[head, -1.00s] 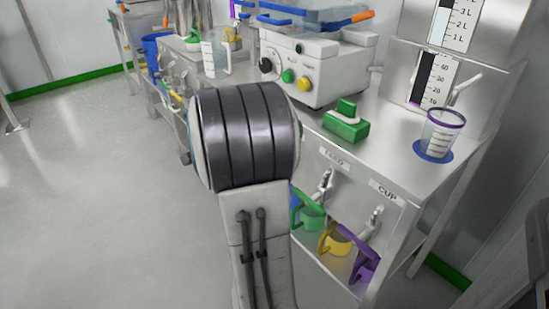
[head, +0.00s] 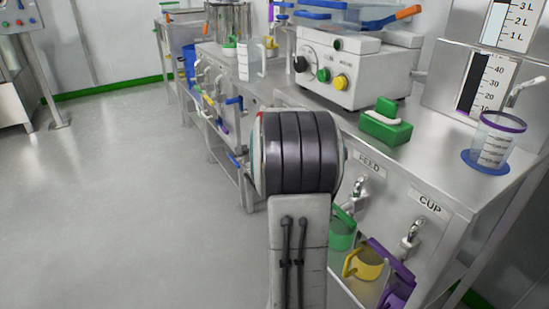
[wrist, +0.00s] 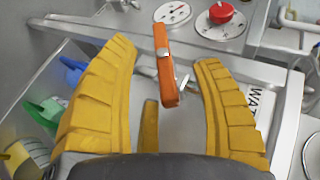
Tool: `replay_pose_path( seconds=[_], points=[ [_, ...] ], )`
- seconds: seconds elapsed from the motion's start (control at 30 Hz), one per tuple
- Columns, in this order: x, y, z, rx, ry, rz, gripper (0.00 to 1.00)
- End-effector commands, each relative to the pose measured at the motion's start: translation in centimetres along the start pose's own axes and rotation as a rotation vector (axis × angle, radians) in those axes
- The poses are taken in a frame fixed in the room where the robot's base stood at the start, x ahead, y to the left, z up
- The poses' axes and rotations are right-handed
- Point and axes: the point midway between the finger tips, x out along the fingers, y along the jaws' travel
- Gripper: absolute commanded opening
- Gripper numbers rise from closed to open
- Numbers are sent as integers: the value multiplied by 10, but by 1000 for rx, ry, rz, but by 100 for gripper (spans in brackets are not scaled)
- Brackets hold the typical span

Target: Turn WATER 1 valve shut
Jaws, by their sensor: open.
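In the wrist view an orange lever handle (wrist: 164,65) stands between the two yellow fingers of my gripper (wrist: 166,54). My gripper is open, with a gap on each side of the lever. A label (wrist: 262,106) beginning "WAT" is partly hidden behind the right finger, so its number cannot be read. The lever looks like a valve handle on the grey metal panel. In the head view my arm hides the gripper and the lever.
A dial (wrist: 172,12) and a red knob (wrist: 221,13) sit beyond the lever. Pipes (wrist: 299,40) run at the right. In the head view a steel bench holds a white control box (head: 350,75), a green block (head: 386,125) and a measuring cup (head: 494,142). Open floor lies left.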

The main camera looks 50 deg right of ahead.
Motion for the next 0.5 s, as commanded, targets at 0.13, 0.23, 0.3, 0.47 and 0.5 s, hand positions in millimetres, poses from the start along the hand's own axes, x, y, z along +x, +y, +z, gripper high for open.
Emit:
replay_pose_path(
  seconds=[0.13,0.23,0.3,0.47,0.5],
  points=[
    [15,0,0,0,0,0,59],
    [20,0,0,0,0,-1,59],
    [22,0,0,0,0,-1,59],
    [24,-1,0,0,0,-1,59],
    [24,-1,0,0,0,-1,59]
  ],
)
